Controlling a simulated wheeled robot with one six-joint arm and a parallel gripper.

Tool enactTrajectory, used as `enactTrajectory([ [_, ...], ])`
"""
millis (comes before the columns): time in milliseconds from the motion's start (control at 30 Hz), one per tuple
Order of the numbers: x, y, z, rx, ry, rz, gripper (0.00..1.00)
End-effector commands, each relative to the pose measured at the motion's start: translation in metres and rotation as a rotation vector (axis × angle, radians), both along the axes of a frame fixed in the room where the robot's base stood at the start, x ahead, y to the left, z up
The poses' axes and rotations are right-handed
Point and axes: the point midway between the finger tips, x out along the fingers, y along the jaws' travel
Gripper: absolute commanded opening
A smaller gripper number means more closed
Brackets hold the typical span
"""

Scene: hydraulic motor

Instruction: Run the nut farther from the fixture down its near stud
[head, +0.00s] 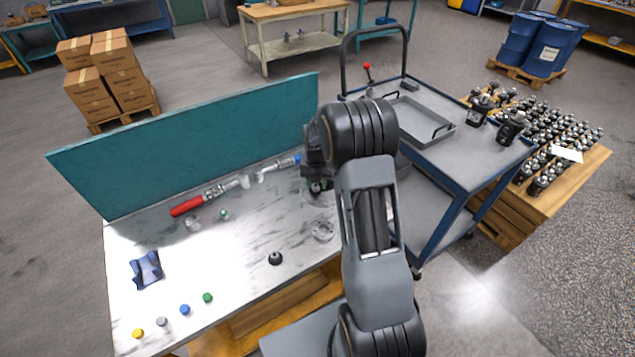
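My arm reaches over the right end of the white workbench (240,235). My gripper (318,187) points down near the back right of the bench, largely hidden by my own wrist; its fingers are too small and covered to read. A blue block-like fixture (147,270) sits at the left of the bench. A dark round part (275,258) sits nearer the front middle. I cannot make out the nuts or studs for certain.
A red-handled tool (187,206) lies along the teal back panel (200,150). Small yellow (138,333), grey (162,321), blue (184,309) and green (207,297) pieces line the front left. A blue cart (455,155) stands at right. The bench's centre is mostly clear.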

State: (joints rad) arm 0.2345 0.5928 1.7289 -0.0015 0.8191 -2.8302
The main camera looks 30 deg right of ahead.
Motion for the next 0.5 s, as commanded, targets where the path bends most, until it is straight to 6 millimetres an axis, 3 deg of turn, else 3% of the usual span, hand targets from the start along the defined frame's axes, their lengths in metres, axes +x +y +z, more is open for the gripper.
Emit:
enactTrajectory([
  [500, -0.0007, -0.0011, 0.0001, 0.000, 0.001, 0.060, 0.36],
])
